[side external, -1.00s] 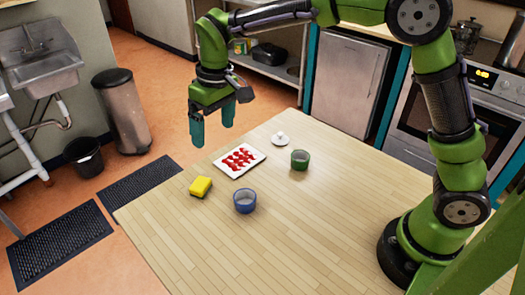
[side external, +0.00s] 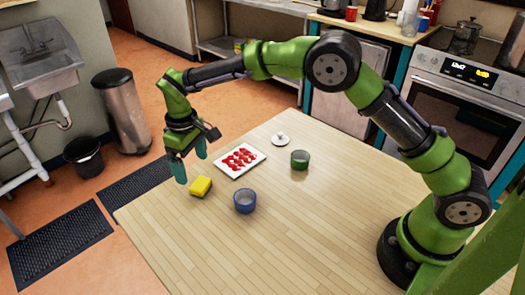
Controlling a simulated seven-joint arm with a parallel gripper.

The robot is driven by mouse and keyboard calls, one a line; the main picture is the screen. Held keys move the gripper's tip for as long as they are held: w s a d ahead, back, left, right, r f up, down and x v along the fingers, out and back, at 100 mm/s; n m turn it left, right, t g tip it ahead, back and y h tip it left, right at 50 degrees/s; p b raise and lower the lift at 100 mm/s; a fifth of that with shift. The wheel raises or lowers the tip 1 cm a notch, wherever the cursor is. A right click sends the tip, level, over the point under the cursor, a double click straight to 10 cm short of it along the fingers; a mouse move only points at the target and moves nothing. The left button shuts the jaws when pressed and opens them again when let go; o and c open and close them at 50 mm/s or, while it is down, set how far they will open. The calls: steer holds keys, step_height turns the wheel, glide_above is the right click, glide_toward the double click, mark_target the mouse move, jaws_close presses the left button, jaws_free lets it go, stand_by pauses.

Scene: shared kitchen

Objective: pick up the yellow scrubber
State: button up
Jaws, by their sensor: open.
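The yellow scrubber (side external: 201,186) lies on the wooden table near its left edge, with a dark layer along its underside. My gripper (side external: 191,168) is open and empty, with its teal fingers pointing down. In the picture it is just above and to the left of the scrubber. The fingers appear apart from the scrubber; the exact height above the table is hard to tell.
A white tray with red pieces (side external: 224,168) lies right of my gripper. A blue cup (side external: 245,201) stands right of the scrubber. A green cup (side external: 299,159) and a small white lid-like thing (side external: 280,140) are farther right. The front of the table (side external: 290,240) is clear.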

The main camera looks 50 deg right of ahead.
mark_target(198, 183)
steer(key=shift+s+d+f, duration=0.1)
steer(key=shift+d+f, duration=0.05)
steer(key=shift+f, duration=1.55)
steer(key=shift+s+d+f, duration=0.1)
steer(key=shift+d+f, duration=0.05)
steer(key=shift+f, duration=1.55)
steer(key=shift+w, duration=0.1)
steer(key=c, duration=1.1)
